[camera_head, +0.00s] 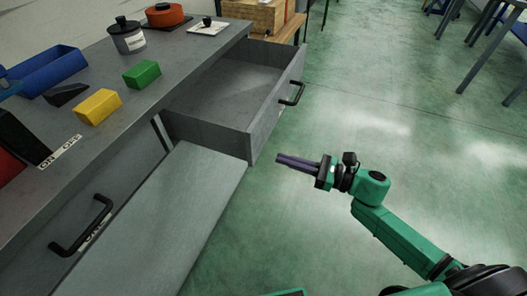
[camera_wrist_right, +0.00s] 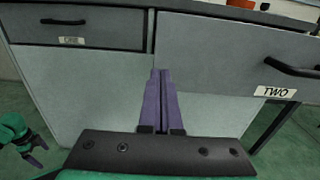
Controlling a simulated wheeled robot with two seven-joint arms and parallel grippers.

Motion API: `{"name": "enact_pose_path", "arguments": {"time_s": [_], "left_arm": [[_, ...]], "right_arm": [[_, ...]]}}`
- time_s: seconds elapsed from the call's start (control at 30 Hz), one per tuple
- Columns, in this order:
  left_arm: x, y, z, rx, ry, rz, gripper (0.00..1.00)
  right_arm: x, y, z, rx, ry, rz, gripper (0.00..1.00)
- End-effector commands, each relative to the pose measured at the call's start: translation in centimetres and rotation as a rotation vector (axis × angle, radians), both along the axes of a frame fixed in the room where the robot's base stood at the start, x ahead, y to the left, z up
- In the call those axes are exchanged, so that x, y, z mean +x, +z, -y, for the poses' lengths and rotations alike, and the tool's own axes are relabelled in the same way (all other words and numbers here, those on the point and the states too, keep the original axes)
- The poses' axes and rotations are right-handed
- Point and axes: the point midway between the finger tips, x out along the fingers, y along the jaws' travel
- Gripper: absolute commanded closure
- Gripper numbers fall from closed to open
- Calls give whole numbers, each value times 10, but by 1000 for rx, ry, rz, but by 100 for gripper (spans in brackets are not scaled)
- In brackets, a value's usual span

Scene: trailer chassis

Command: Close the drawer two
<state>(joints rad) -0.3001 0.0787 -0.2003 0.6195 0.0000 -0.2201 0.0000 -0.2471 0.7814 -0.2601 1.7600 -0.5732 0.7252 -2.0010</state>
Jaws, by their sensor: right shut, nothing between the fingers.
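Drawer two (camera_head: 225,95) is a grey drawer pulled open from the counter, empty inside, with a black handle (camera_head: 293,93) on its front. In the right wrist view, its front (camera_wrist_right: 230,55) bears a "TWO" label (camera_wrist_right: 276,92). My right gripper (camera_head: 280,160) has purple fingers, shut and empty. It points left, just in front of and below the drawer's near corner, apart from the handle. The fingers (camera_wrist_right: 160,73) also show in the wrist view, left of the label. A green and dark part at the wrist view's left edge looks like my left gripper (camera_wrist_right: 32,148); its jaws are unclear.
Drawer one (camera_wrist_right: 75,25) is closed, beside drawer two. On the counter (camera_head: 180,80) stand a yellow block (camera_head: 98,107), a green block (camera_head: 142,74), a grey pot (camera_head: 127,37), a red pot (camera_head: 164,14) and a blue bin (camera_head: 48,70). The green floor (camera_head: 370,110) right of the drawer is clear.

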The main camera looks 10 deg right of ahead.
Motion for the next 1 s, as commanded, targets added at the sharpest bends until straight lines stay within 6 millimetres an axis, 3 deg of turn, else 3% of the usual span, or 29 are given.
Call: {"name": "enact_pose_path", "arguments": {"time_s": [0.13,0.3,0.8,1.0], "left_arm": [[0,8,0,0,0,1,0],[1,12,0,0,-1,1,0],[1,10,-1,1,0,1,0],[1,-3,-1,2,0,1,0]], "right_arm": [[18,4,-28,3,0,2,100],[31,2,-48,3,-2,-1,100],[36,-1,-56,2,-2,-2,100],[46,-4,-73,4,-2,1,100]]}}
